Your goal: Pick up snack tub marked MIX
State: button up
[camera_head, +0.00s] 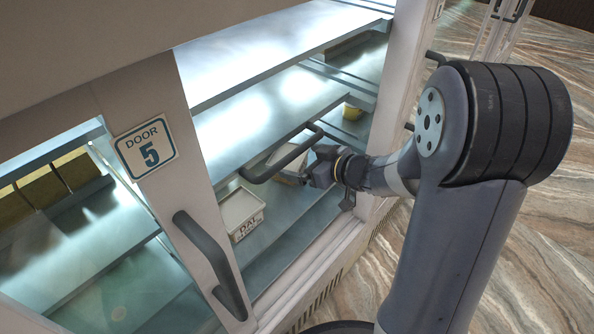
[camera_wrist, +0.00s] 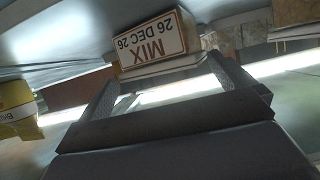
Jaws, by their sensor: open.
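The snack tub marked MIX (camera_wrist: 155,42) shows in the wrist view, with its white, orange-bordered label upside down and reading "MIX 26 DEC 26". It lies just beyond the fingertips of my gripper (camera_wrist: 164,76), roughly centred between the two fingers. The fingers are spread with nothing held between them. In the head view my gripper (camera_head: 318,172) reaches into the cabinet at the lower shelf. A pale tub-like shape (camera_head: 287,170) sits beside it, partly hidden by a dark handle and the gripper; its label cannot be read there.
A white tub marked DAL (camera_head: 241,213) stands to the left on the lower shelf. A dark bar handle (camera_head: 285,155) crosses near my gripper. The DOOR 5 panel (camera_head: 146,148) is at left.

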jog(key=x, duration=0.2)
jog(key=shift+w+a+f+b, duration=0.15)
jog(key=shift+a+f+b, duration=0.15)
jog(key=shift+b, duration=0.1)
jog(key=shift+r, duration=0.1)
jog(key=shift+c, duration=0.2)
jog(key=c, duration=0.6)
jog(key=shift+o, duration=0.2)
jog(key=shift+r, duration=0.1)
